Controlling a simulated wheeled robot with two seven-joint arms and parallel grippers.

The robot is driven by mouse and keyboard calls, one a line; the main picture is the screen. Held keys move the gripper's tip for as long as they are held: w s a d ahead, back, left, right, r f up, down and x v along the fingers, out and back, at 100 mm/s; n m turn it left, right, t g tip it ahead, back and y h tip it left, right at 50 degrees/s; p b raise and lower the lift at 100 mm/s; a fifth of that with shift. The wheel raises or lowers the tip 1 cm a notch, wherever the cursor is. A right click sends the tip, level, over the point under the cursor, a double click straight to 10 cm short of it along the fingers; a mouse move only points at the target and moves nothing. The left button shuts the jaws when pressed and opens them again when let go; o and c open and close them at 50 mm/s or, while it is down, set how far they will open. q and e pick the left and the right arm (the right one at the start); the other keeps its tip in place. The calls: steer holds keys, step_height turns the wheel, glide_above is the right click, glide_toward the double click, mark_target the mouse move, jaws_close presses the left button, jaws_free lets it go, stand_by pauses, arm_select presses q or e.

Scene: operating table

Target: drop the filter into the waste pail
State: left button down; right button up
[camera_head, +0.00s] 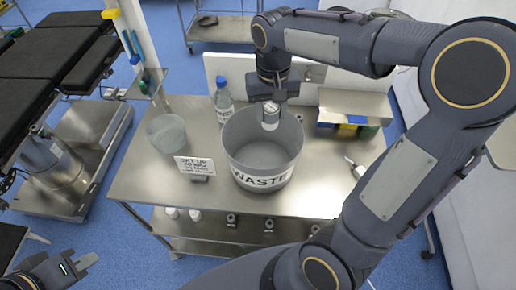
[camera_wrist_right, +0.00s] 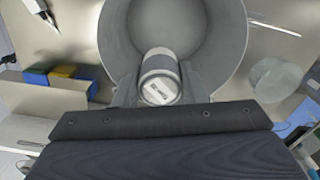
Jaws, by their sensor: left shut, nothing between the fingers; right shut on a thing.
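The waste pail (camera_head: 262,178) is a grey round bucket marked "WASTE" standing on the steel table. My right gripper (camera_head: 270,112) is shut on the filter (camera_head: 270,118), a small white and grey cylinder. The filter is held over the far part of the pail's opening. In the right wrist view the filter (camera_wrist_right: 160,78) sits between the two fingers, with the grey inside of the pail (camera_wrist_right: 185,35) beyond it. My left gripper (camera_head: 82,264) is shut and empty at the lower left, away from the table.
The steel table (camera_head: 135,180) also carries a clear bowl (camera_head: 167,133), a blue-capped bottle (camera_head: 223,100), a lettered sign (camera_head: 194,166) and bins (camera_head: 350,128) at the back right. A black operating table (camera_head: 50,50) stands at left.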

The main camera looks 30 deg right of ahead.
mark_target(270, 125)
step_height(270, 125, down, 5)
steer(key=b, duration=0.4)
steer(key=shift+f, duration=0.15)
steer(key=o, duration=1)
step_height(270, 125, up, 8)
steer(key=shift+f, duration=0.1)
steer(key=shift+s, duration=0.15)
steer(key=s+a+f+t+y, duration=0.1)
steer(key=s+f+t, duration=0.1)
steer(key=s, duration=0.3)
steer(key=s+a+f+n+t+y, duration=0.1)
steer(key=s+f, duration=0.2)
steer(key=s, duration=0.3)
steer(key=s+a+f+t+y, duration=0.1)
steer(key=s+a+f+t, duration=0.1)
steer(key=s, duration=0.3)
steer(key=shift+s+f+n+t+y, duration=0.2)
steer(key=shift+f+n+t+y, duration=0.1)
steer(key=shift+f+y, duration=0.1)
